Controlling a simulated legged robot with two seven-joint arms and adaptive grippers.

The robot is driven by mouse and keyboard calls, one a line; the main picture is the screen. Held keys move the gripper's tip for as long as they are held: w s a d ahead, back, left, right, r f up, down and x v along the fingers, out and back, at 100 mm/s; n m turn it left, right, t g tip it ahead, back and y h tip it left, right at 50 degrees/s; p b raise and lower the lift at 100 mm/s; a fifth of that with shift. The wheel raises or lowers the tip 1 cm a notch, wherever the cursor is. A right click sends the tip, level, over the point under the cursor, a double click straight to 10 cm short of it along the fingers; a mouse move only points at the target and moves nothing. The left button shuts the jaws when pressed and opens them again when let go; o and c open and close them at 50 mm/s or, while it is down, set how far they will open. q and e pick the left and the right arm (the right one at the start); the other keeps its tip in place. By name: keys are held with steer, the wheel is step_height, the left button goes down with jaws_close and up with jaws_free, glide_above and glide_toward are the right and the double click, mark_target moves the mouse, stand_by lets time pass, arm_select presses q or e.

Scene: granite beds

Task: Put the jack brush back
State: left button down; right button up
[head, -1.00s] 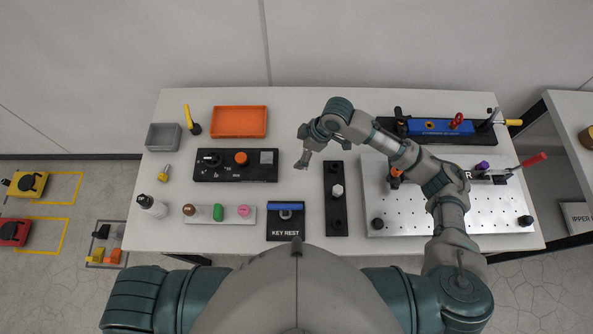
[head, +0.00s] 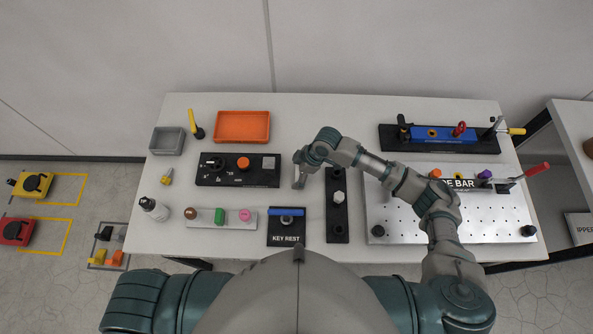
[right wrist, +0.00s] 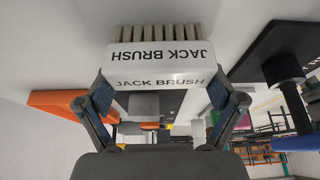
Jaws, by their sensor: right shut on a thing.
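The jack brush (right wrist: 158,62) is a white block with the words JACK BRUSH and a row of pale bristles along its far edge in the right wrist view. My right gripper (right wrist: 160,92) is shut on it, one finger at each side. In the head view my right gripper (head: 299,176) is over the middle of the table, between the black control box and the narrow black rack; the brush is too small to make out clearly there. My left gripper is out of view.
The white table (head: 340,108) holds an orange tray (head: 242,127), a grey bin (head: 167,140), a black control box (head: 237,170), a key rest (head: 287,227), a narrow black rack (head: 337,215) and a perforated plate (head: 450,225). Bare table lies behind the gripper.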

steer(key=o, duration=0.8)
steer(key=shift+c, duration=0.2)
steer(key=shift+a, duration=0.25)
steer(key=shift+a+r, duration=0.15)
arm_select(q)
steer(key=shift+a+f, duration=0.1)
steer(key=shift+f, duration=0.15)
arm_select(e)
steer(key=v, duration=1.1)
steer(key=shift+r, duration=0.4)
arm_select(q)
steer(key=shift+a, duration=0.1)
